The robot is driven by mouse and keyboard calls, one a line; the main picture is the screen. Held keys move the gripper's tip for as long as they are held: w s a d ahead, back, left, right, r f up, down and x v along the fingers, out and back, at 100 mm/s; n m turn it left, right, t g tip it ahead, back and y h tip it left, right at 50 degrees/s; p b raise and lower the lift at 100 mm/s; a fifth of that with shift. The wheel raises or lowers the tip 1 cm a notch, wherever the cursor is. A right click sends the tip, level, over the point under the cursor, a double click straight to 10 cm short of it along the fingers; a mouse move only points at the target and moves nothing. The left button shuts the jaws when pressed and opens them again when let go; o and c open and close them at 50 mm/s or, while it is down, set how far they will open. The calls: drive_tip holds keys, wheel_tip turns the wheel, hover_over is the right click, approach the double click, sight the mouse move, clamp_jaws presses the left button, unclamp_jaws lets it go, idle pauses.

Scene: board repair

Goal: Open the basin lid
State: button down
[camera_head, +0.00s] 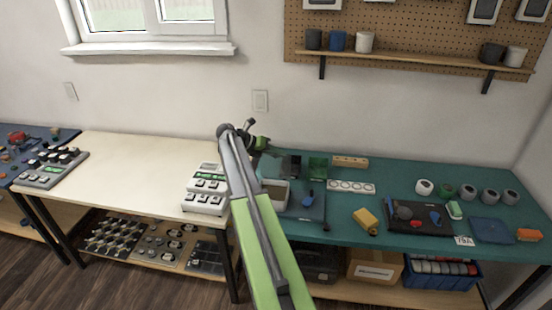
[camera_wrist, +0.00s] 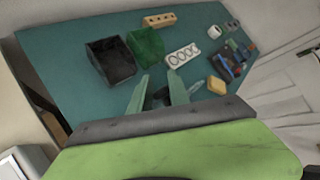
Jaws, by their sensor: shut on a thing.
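The basin (camera_head: 273,195) is a small pale box at the left end of the teal workbench, partly hidden behind my arm. Its inside shows from above. A grey-green panel (camera_head: 269,166), which looks like the basin lid, stands raised at the basin's back side. My gripper (camera_head: 258,143) is at the top of this panel, above the bench. In the wrist view, my gripper's two pale green fingers (camera_wrist: 160,76) point over the bench, with a small dark part between them. My gripper is shut on what appears to be the lid; the contact itself is mostly hidden.
A black bin (camera_head: 291,165) and a green bin (camera_head: 318,168) stand right of the raised panel. A wooden block (camera_head: 350,162), a white strip with holes (camera_head: 351,187) and a yellow object (camera_head: 366,220) lie farther right. A white device (camera_head: 206,192) sits on the left table.

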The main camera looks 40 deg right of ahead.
drive_tip(key=shift+w+d+f+b, duration=0.3)
drive_tip(key=shift+w+d, duration=0.4)
drive_tip(key=shift+w, duration=0.15)
drive_tip(key=shift+f, duration=0.1)
drive_tip(key=c, duration=1.5)
unclamp_jaws()
drive_tip(key=shift+o, duration=1.2)
drive_tip(key=shift+w+d+f, duration=0.1)
drive_tip(key=shift+w+f, duration=0.15)
drive_tip(key=shift+s+r, duration=0.15)
drive_tip(key=shift+r, duration=0.1)
